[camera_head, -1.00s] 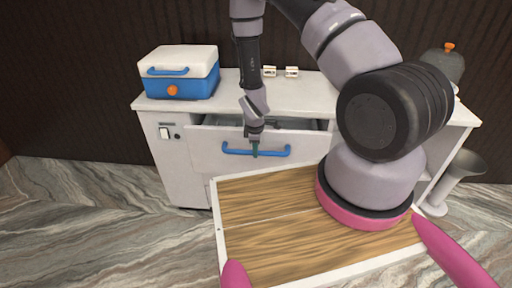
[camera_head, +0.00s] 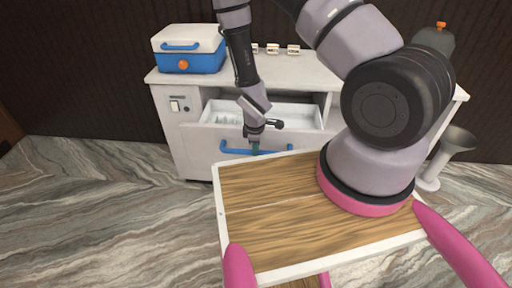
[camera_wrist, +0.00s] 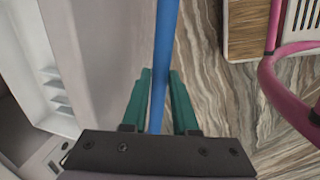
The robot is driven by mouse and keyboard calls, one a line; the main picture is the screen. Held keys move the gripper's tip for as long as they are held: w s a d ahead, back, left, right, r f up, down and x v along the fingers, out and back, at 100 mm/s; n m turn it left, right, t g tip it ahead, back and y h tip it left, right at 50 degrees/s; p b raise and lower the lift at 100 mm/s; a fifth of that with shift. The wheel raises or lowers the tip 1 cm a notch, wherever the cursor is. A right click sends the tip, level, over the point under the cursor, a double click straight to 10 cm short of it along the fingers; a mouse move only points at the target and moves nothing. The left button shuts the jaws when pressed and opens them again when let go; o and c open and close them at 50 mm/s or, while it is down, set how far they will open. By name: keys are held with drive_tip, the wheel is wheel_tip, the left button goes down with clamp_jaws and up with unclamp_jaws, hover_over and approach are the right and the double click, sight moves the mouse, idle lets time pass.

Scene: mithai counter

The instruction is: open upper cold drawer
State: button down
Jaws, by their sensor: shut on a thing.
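The upper cold drawer (camera_head: 205,142) is a white-fronted drawer in the white counter, pulled partly out. Its white interior (camera_head: 290,113) shows from above, with a ribbed part at the left. A blue bar handle (camera_head: 232,150) runs across its front; it also shows in the wrist view (camera_wrist: 165,40). My gripper (camera_head: 255,150) is at the middle of the handle. In the wrist view its green fingers (camera_wrist: 160,100) lie on either side of the blue bar, shut on it. The wrist partly covers the drawer's middle.
A blue and white cool box (camera_head: 188,50) stands on the counter top (camera_head: 290,70) at the left, with small labelled cards (camera_head: 272,48) at the back. A switch (camera_head: 175,106) sits on the counter's left front. A grey pedestal (camera_head: 440,155) stands at the right. Marbled floor is clear at the left.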

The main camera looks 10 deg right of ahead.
drive_tip(key=c, duration=0.7)
unclamp_jaws()
drive_tip(key=r, duration=0.3)
drive_tip(key=s+r, duration=0.1)
drive_tip(key=r, duration=0.3)
drive_tip(key=s+r, duration=0.1)
drive_tip(key=r, duration=0.2)
drive_tip(key=shift+a+r, duration=0.3)
